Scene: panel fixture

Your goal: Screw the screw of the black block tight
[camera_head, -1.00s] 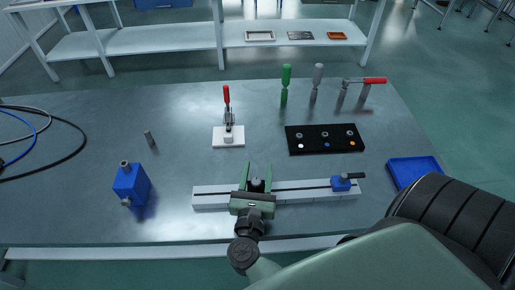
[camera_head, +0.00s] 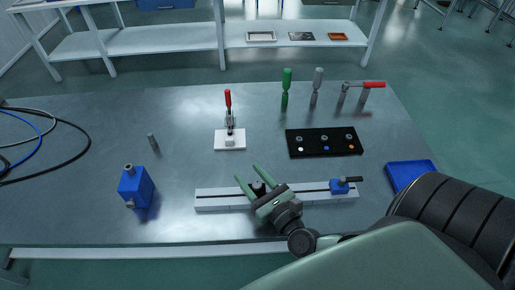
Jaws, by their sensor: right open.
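A small black block (camera_head: 259,187) sits on the long pale rail (camera_head: 218,199) near the front of the table. A dark knob-like top, perhaps its screw, shows on it, but it is too small to make out clearly. My right gripper (camera_head: 247,173) reaches in from the lower right, with its two green fingers apart on either side of the black block. The fingers point to the upper left, and I cannot tell whether they touch it. The gripper body hides part of the block and the rail. My left gripper is not in view.
A blue clamp (camera_head: 340,187) with a black handle sits on the rail's right end. Behind are a black panel (camera_head: 310,151), a red-handled toggle clamp (camera_head: 229,139) and upright tools. A blue tray (camera_head: 411,171) is at right, a blue block (camera_head: 136,187) at left.

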